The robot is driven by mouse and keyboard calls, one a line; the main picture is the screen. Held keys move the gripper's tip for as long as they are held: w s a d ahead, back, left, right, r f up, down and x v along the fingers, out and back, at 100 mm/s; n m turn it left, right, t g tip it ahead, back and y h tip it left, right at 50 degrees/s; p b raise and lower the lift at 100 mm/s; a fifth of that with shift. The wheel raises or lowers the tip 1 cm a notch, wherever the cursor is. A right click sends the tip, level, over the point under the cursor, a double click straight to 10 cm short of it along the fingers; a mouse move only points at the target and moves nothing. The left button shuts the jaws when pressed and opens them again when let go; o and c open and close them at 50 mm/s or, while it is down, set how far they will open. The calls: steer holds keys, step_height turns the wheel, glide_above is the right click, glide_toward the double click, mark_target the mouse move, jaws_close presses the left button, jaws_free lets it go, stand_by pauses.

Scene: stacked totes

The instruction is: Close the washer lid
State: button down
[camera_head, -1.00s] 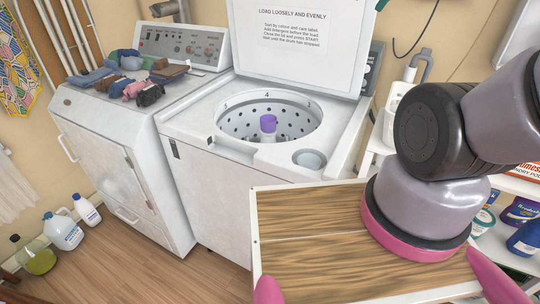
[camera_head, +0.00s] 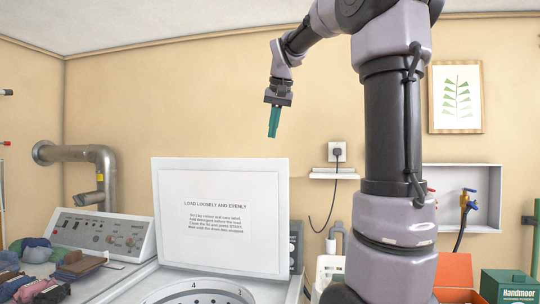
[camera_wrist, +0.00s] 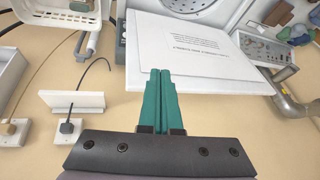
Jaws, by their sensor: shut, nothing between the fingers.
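The washer lid (camera_head: 222,252) is a white panel with a printed loading notice. It stands raised, close to upright, at the back of the washer. The washer's drum opening (camera_head: 200,292) shows at the bottom edge of the head view, uncovered. My gripper (camera_head: 273,133) has green fingers and points down, high above the lid and near the back wall. In the wrist view its fingers (camera_wrist: 159,75) are together with nothing between them. The lid (camera_wrist: 182,52) appears there just beyond the fingertips, apparently apart from them. The washer's lower front is out of view.
A control panel (camera_head: 98,236) and folded clothes (camera_head: 62,268) are on the machine at left. A metal pipe (camera_head: 85,155) runs along the wall. A small shelf (camera_head: 333,175) with a plug and cord is right of the lid. The wall above the lid is clear.

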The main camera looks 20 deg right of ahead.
steer(key=w+d+r+m+g+h, duration=0.1)
steer(key=w+d, duration=0.2)
steer(key=w, duration=0.5)
steer(key=w+d+r+m+h, duration=0.1)
steer(key=w+d+h, duration=0.15)
steer(key=w, duration=0.65)
steer(key=shift+y, duration=0.45)
steer(key=shift+d+f, duration=0.2)
steer(key=shift+f, duration=4.65)
